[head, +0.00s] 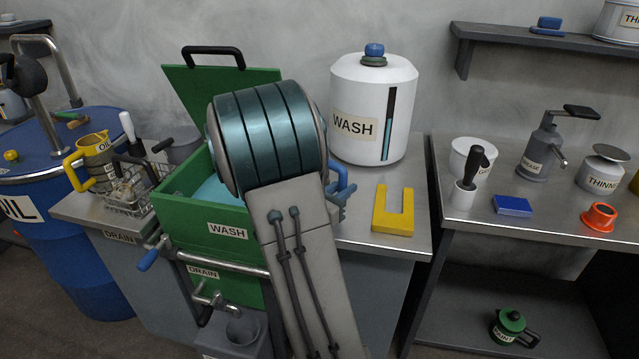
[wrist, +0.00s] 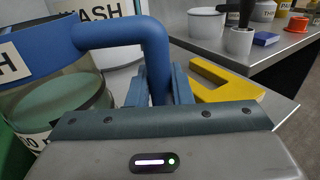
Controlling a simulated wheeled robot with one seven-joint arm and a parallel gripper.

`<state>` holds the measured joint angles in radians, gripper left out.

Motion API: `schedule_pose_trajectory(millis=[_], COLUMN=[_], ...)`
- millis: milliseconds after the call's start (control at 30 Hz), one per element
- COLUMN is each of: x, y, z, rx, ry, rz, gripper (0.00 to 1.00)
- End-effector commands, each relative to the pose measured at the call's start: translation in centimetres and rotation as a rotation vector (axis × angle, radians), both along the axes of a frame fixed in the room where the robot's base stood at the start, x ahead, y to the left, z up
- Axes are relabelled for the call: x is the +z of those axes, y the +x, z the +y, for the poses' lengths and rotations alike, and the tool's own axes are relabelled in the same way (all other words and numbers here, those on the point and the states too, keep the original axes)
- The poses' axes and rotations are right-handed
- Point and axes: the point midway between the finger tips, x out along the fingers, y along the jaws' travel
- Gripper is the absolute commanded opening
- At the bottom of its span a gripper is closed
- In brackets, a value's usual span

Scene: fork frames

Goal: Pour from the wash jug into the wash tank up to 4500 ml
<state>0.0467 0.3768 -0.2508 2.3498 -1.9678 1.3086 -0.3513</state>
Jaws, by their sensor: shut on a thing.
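My gripper (wrist: 160,85) is shut on the blue handle of the wash jug (wrist: 35,50). In the wrist view, the jug has a blue band, part of a label ending in H and a greenish clear-looking part below. In the head view, my arm hides most of the jug; part of its blue handle (head: 341,178) shows right of the arm. A green tank marked WASH (head: 178,222) stands open left of my arm, with blue liquid visible inside. A white vessel marked WASH (head: 345,95) stands behind, with a dark level window partly blue. I cannot tell the jug's tilt or any pouring.
A yellow U-shaped block (head: 393,225) lies on the bench right of my gripper. A wire basket (head: 130,200) and yellow oil jug (head: 92,150) stand left of the green tank. Its lid (head: 225,85) is raised. The right bench holds a blue block (head: 512,205) and several containers.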

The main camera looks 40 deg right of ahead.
Motion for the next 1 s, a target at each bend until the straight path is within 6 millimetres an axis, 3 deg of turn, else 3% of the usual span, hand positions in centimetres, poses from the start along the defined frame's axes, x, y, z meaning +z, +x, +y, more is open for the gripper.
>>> schedule_pose_trajectory(millis=[1000], x=[5.1], y=[0.0], z=[0.0], rx=[-0.001], ry=[-0.002], rz=[-0.005], gripper=[0.0])
